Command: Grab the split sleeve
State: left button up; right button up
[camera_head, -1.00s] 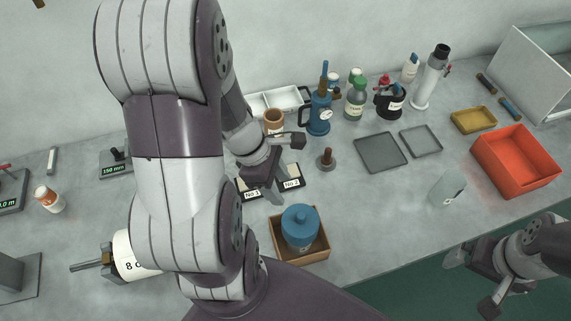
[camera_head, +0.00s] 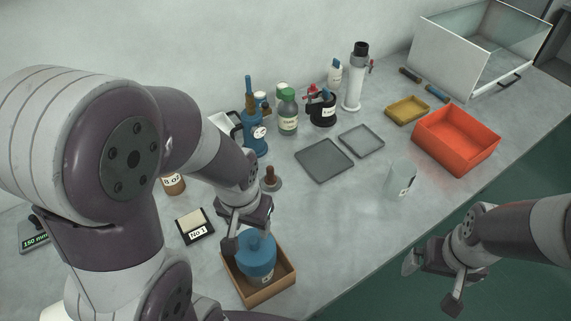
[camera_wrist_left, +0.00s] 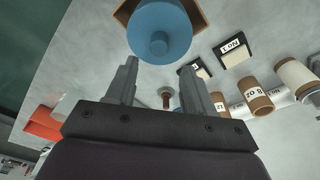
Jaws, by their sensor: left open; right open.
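A pale grey upright cylinder (camera_head: 400,179) with a small label stands on the right part of the bench, near the front edge; it looks like the sleeve, though its split is not clear. My left gripper (camera_head: 247,228) is open and empty, just above and behind the blue lidded jar (camera_head: 257,256), well left of the cylinder. The wrist view shows my left gripper (camera_wrist_left: 160,80) with its fingers apart and the jar's blue lid (camera_wrist_left: 158,30) beyond them. My right gripper (camera_head: 432,283) is open and empty, in front of the bench edge.
The jar sits in an open brown box (camera_head: 236,284). Grey trays (camera_head: 324,160) lie behind the cylinder, and a red-orange bin (camera_head: 455,143) stands to its right. A peg on a round base (camera_head: 270,180) is beside my left arm. Bare bench lies between the jar and cylinder.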

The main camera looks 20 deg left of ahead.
aim_at(402, 172)
jog(key=i+l+u, duration=0.25)
jog(key=l, duration=0.35)
jog(key=i+l+u, duration=0.2)
jog(key=l, duration=0.4)
jog(key=l+u, duration=0.25)
jog(key=l, duration=0.35)
jog(key=i+l+u, duration=0.1)
jog(key=l+u, duration=0.15)
jog(key=l, duration=0.4)
jog(key=i+l+u, duration=0.15)
jog(key=i, duration=0.35)
jog(key=l, duration=0.1)
